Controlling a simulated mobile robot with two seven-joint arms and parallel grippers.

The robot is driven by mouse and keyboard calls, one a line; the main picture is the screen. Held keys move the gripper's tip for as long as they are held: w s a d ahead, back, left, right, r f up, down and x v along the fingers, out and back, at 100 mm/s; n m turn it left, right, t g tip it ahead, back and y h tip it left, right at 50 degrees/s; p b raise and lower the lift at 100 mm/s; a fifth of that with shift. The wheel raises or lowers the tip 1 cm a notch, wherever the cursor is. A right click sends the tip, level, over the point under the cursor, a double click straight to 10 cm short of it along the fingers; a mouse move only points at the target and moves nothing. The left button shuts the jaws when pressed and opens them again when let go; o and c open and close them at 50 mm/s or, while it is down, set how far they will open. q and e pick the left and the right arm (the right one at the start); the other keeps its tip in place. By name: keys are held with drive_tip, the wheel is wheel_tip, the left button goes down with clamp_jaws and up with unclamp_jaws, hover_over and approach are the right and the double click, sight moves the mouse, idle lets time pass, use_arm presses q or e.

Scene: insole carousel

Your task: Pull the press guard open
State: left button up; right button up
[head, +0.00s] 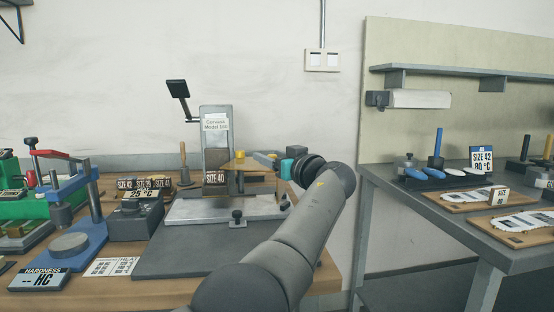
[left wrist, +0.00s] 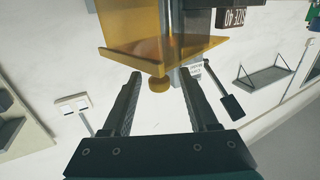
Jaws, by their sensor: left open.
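The press (head: 216,140), a grey upright column labelled "Model 350" with a "SIZE 40" plate, stands on the bench left of centre. Its amber see-through guard (head: 243,165) sticks out at its right side. In the left wrist view the guard (left wrist: 150,30) fills the top middle, with a round amber knob (left wrist: 158,85) on its near edge. My left gripper (head: 262,168) is beside the guard, reaching in from the right. In the left wrist view my open left gripper (left wrist: 160,78) has one finger on each side of the knob, with visible gaps. My right gripper is out of view.
A crank handle (head: 178,92) sticks out at the press's upper left. A blue hardness tester (head: 75,245) and a dark box (head: 138,218) stand left on the bench. A dark mat (head: 185,250) lies in front. A second table (head: 480,236) stands at right.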

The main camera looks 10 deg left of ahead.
use_arm(q)
drive_tip(key=shift+d, duration=0.1)
drive_tip(key=shift+s+d+f, duration=0.1)
drive_tip(key=shift+s+d, duration=0.2)
drive_tip(key=shift+s, duration=0.1)
drive_tip(key=shift+s+d+b, duration=0.4)
drive_tip(key=shift+s+b, duration=0.05)
drive_tip(key=shift+s, duration=0.1)
drive_tip(key=p+v, duration=0.1)
drive_tip(key=v, duration=1.1)
drive_tip(key=shift+s+d+p, duration=0.15)
drive_tip(key=shift+s+p, duration=0.2)
drive_tip(key=shift+p, duration=0.05)
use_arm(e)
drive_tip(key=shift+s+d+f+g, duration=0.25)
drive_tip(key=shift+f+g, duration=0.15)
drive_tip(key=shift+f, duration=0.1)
